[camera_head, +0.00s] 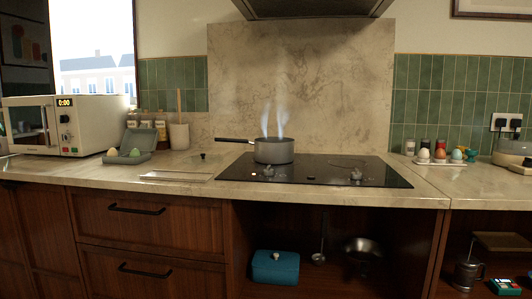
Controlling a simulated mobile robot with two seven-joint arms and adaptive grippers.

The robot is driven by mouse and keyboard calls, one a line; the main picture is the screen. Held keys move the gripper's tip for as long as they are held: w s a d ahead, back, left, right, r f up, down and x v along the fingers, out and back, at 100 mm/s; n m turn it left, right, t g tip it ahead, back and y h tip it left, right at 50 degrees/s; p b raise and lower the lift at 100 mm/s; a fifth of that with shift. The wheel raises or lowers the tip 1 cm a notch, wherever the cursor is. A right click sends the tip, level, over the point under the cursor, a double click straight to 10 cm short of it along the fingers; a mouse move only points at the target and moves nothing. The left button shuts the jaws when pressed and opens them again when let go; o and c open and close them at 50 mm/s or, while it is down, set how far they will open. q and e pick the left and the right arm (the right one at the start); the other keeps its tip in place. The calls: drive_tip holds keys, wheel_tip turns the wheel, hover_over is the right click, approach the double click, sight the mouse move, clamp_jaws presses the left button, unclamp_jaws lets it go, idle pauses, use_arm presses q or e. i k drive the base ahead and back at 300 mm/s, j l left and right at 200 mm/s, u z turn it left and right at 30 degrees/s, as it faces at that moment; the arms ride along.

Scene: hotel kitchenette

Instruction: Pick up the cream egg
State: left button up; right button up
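Pale eggs show in two places in the head view. On the left of the counter, an open grey egg box (143,139) holds a cream-looking egg (112,152) beside a green egg (135,152). On the right, a light holder (440,162) carries another cream-looking egg (424,154), an orange-tan egg (440,154) and a pale blue egg (457,155). The eggs are small here, so their exact shades are hard to tell. Neither of my grippers is in view.
A steaming pot (273,150) stands on the black hob (335,177) between the egg groups. A microwave (43,126) is at the left; a toaster-like appliance (512,150) is at the right. A flat board (175,176) lies by the front edge.

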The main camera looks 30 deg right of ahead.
sight(112, 152)
drive_tip(key=i+j, duration=0.15)
drive_tip(key=j, duration=0.2)
drive_tip(key=i+j, duration=0.35)
drive_tip(key=j, duration=0.3)
drive_tip(key=i+j+z, duration=0.1)
drive_tip(key=j, duration=0.25)
drive_tip(key=i+j, duration=0.2)
drive_tip(key=j, duration=0.15)
drive_tip(key=i+j, duration=0.15)
drive_tip(key=j, duration=0.2)
